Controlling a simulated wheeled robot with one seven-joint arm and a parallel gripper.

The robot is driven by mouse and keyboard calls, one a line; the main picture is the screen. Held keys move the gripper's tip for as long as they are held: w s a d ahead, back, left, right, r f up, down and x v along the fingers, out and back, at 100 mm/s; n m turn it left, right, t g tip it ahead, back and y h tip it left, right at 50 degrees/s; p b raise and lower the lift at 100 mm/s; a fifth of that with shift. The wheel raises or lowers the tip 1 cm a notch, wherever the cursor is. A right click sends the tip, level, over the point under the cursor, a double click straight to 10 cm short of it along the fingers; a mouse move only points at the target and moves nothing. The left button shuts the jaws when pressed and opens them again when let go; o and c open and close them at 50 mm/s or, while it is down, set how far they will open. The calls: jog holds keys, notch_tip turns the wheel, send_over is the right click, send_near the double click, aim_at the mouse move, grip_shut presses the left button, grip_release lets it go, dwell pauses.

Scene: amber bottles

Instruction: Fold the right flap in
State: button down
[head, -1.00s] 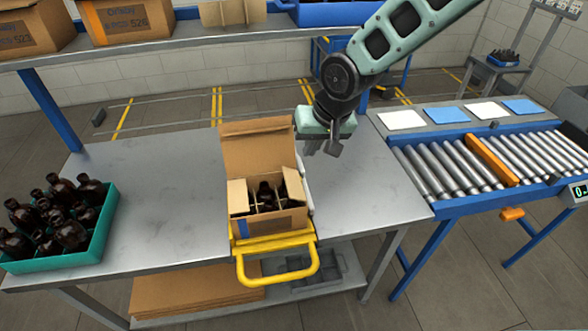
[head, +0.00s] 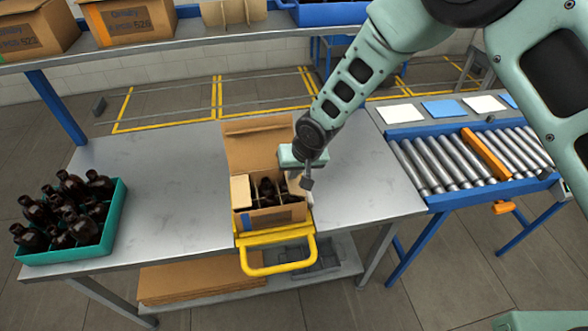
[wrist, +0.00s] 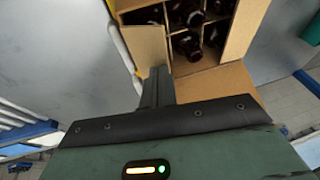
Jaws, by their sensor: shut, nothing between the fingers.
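The open cardboard box (head: 262,217) stands at the front of the table with its tall back flap (head: 252,148) raised. It holds dividers and dark bottles (head: 267,187). Its left flap (head: 241,191) shows as a pale panel. The right flap (wrist: 143,46) shows on the left in the wrist view; in the head view my gripper (head: 307,183) largely hides it. My gripper is shut and empty at the box's right side. In the wrist view its fingertips (wrist: 158,75) are at the end of the right flap; I cannot tell if they touch.
A yellow handled holder (head: 277,240) is at the box's front. A teal crate of bottles (head: 115,215) stands at the left. A roller conveyor (head: 440,165) is at the right. The table is clear between the crate and the box.

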jog(key=shift+s+a+f+h+b, duration=0.1)
jog(key=shift+a+f+h+b, duration=0.15)
jog(key=shift+b, duration=0.55)
jog(key=shift+r+b, duration=0.1)
jog(key=shift+b, duration=0.2)
jog(key=h+b, duration=0.1)
jog(key=b, duration=0.1)
jog(key=a+f+t+h+b, duration=0.1)
jog(key=b, duration=0.1)
jog(key=shift+s+a+n, duration=0.1)
jog(key=shift+s+n, duration=0.1)
jog(key=shift+n, duration=0.1)
jog(key=h+b, duration=0.2)
jog(key=b, duration=0.1)
jog(key=shift+a+f+t, duration=0.3)
jog(key=shift+a+f, duration=0.05)
jog(key=shift+b, duration=0.4)
jog(key=shift+s+a+f, duration=0.1)
jog(key=shift+a, duration=0.05)
